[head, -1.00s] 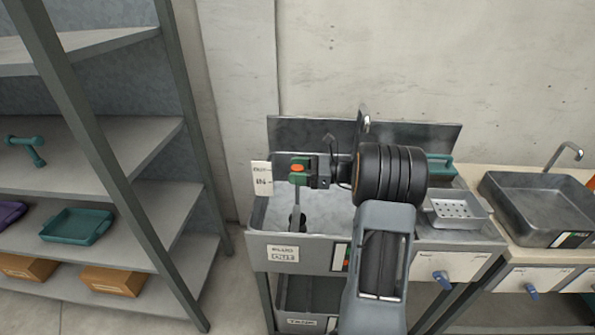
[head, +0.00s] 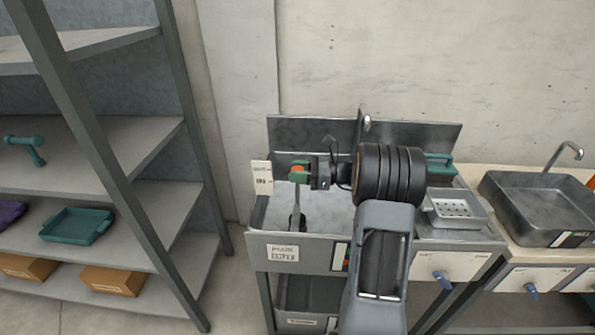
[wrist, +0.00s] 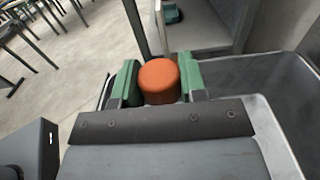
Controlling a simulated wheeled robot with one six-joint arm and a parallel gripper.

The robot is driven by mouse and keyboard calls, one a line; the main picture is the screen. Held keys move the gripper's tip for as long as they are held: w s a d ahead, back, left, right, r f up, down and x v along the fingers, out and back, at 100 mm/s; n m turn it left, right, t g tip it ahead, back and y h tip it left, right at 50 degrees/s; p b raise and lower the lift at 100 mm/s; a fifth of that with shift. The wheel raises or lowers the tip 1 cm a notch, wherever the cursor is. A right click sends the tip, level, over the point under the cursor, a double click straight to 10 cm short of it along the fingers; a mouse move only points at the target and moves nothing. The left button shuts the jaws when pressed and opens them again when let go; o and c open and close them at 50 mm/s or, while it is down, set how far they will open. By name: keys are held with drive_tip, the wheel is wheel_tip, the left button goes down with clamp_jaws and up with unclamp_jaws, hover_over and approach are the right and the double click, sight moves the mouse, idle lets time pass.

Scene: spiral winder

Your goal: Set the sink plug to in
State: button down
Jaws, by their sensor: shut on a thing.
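My gripper (head: 299,172) is over the left part of the grey metal sink (head: 268,216). Its green fingers are shut on the orange knob of the sink plug (wrist: 159,80), one finger on each side in the wrist view. In the head view a grey stem (head: 296,198) runs down from the knob to a dark foot in the basin. Whether the foot sits in the drain cannot be told. A plug label (head: 283,253) is on the sink's front, its lower word too blurred to read.
A white card (head: 262,178) stands at the sink's left rim. A perforated tray (head: 456,210) and a teal-handled item (head: 440,167) are to the right. A second sink (head: 535,205) stands further right. A shelf rack (head: 150,200) is at left.

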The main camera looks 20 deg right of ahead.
wheel_tip(320, 180, down, 4)
drive_tip(key=shift+f+b, duration=0.25)
drive_tip(key=shift+b, duration=0.3)
drive_tip(key=c, duration=0.7)
unclamp_jaws()
drive_tip(key=v, duration=1.4)
drive_tip(key=shift+r, duration=0.1)
drive_tip(key=shift+a, duration=0.1)
